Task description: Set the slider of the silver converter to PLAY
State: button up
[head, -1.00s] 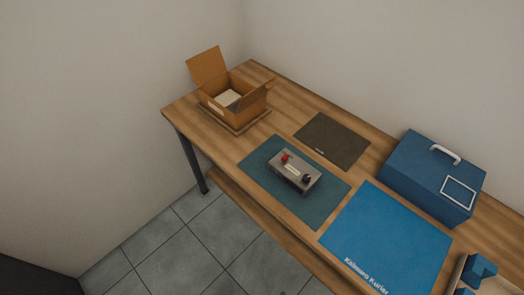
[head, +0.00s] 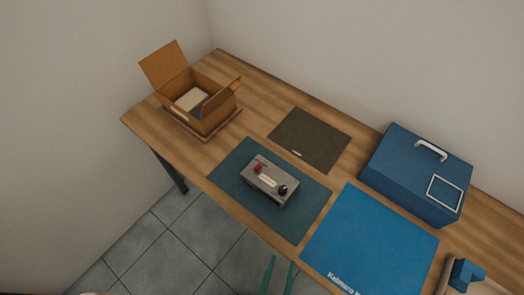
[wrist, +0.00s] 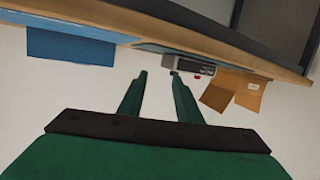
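The silver converter (head: 269,181) is a small grey box with a red knob, a black knob and a pale label on top. It lies on a dark teal mat (head: 233,196) on the table. In the wrist view the converter (wrist: 182,60) is seen edge-on beyond my fingers. Its slider setting is too small to read. My gripper (head: 280,262) shows as two green fingertips at the table's front edge, apart from the converter. In the wrist view my gripper (wrist: 159,72) has its fingers spread with nothing between them.
An open cardboard box (head: 206,124) stands at the table's left end. A dark mat (head: 311,139) lies behind the converter. A blue mat (head: 371,243) and a blue case (head: 413,176) with a handle are to the right. A blue object (head: 466,273) sits at lower right.

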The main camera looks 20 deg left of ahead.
jog(key=w+d+n, duration=0.1)
jog(key=w, duration=0.3)
jog(key=w+d+n, duration=0.1)
jog(key=w+n, duration=0.1)
jog(key=w, duration=0.2)
jog(key=w+d+r+n+t, duration=0.1)
jog(key=w+d, duration=0.1)
jog(key=w, duration=0.2)
jog(key=shift+w, duration=0.1)
jog(key=w+d+r+m+g+h, duration=0.1)
jog(key=w+d+r+m+h, duration=0.3)
jog(key=w+r, duration=0.5)
jog(key=w+d+r+m+g+h, duration=0.1)
jog(key=w+d+r+g+h, duration=0.1)
jog(key=w+d+r+h, duration=0.5)
jog(key=w+d+r+m+g+h, duration=0.1)
jog(key=w+d+r+m+h, duration=0.25)
jog(key=w+r, duration=0.65)
jog(key=g+y, duration=1.2)
jog(key=y, duration=0.2)
send_over(258, 166)
notch_tip(258, 166, down, 14)
notch_tip(258, 166, down, 9)
jog(key=shift+f, duration=0.1)
jog(key=shift+s+f, duration=0.1)
jog(key=shift+f, duration=0.5)
